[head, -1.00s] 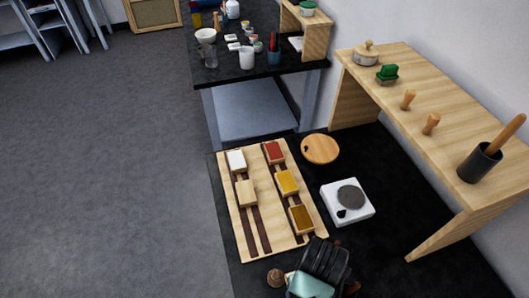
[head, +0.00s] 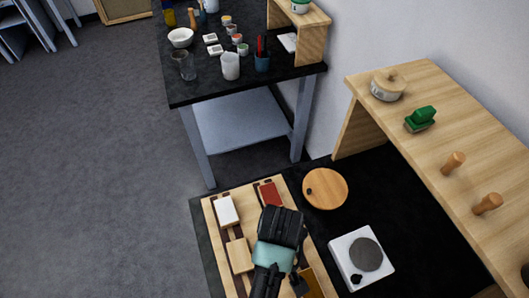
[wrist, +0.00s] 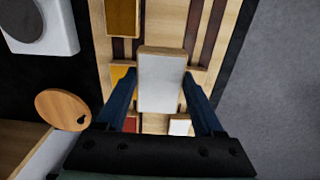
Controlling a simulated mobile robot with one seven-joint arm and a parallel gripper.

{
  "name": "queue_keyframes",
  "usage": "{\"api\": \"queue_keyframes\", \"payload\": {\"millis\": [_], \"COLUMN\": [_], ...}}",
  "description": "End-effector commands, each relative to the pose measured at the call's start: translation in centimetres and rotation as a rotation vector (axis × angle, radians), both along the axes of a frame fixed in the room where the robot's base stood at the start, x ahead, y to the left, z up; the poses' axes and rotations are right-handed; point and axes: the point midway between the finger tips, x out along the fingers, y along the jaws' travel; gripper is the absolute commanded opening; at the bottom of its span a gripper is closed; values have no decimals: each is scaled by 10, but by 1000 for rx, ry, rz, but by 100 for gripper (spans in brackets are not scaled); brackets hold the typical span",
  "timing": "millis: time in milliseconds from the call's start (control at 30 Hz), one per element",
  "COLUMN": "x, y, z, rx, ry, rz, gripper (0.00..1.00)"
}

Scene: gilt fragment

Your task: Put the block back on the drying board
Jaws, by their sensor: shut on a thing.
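My gripper (head: 278,232) is over the drying board (head: 209,232), a pale wooden board with dark strips. In the wrist view my gripper (wrist: 160,85) is shut on a pale grey-white block (wrist: 161,84), held between its blue fingers above the board. The head view hides the held block. On the board are a white block (head: 227,210), a red block (head: 270,193), a cream wooden block (head: 240,256) and an ochre block (head: 313,284). A yellow block (wrist: 121,76) shows partly behind a finger in the wrist view. I cannot tell the gap between held block and board.
Right of the board are a round wooden disc (head: 325,188) and a white hot plate (head: 345,245). A wooden shelf (head: 440,138) stands at the right with a pot, a green item and pegs. A dark-topped table (head: 200,90) with cups stands behind. Open grey floor lies left.

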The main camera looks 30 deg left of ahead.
Motion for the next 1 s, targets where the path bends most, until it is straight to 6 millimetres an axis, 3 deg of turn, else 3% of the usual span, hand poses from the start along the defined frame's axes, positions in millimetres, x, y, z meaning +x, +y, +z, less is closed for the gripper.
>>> {"api": "queue_keyframes", "payload": {"millis": [233, 700, 1000], "x": [-2, -1, -1], "y": [0, 0, 0], "z": [-42, -94, -97], "rx": [-2, -1, 0], "ry": [5, 3, 0], "rz": [0, 0, 0], "gripper": [13, 13, 13]}}
